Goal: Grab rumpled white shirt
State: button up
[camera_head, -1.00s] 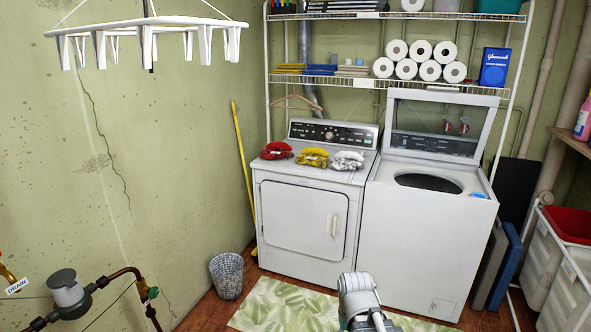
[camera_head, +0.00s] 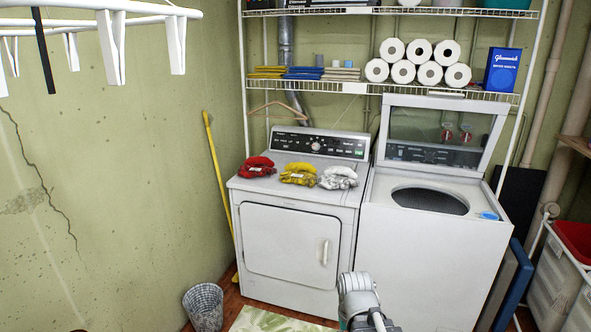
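The rumpled white shirt (camera_head: 338,177) lies on top of the white dryer (camera_head: 235,186), near its right front edge. A yellow rumpled cloth (camera_head: 298,174) lies just left of it, and a red one (camera_head: 257,167) lies further left. Part of my arm shows at the bottom centre, in front of the machines and below the shirt. My gripper's fingers cannot be seen.
An open-lidded washer (camera_head: 430,260) stands right of the dryer. A wire shelf (camera_head: 500,94) with paper rolls (camera_head: 430,73) hangs above. A white hanging rack (camera_head: 110,15) is near at upper left. A wastebasket (camera_head: 205,308) and yellow pole (camera_head: 217,180) stand left of the dryer.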

aim_at(338, 177)
jog(key=z, duration=0.1)
jog(key=i, duration=1.45)
jog(key=z, duration=0.1)
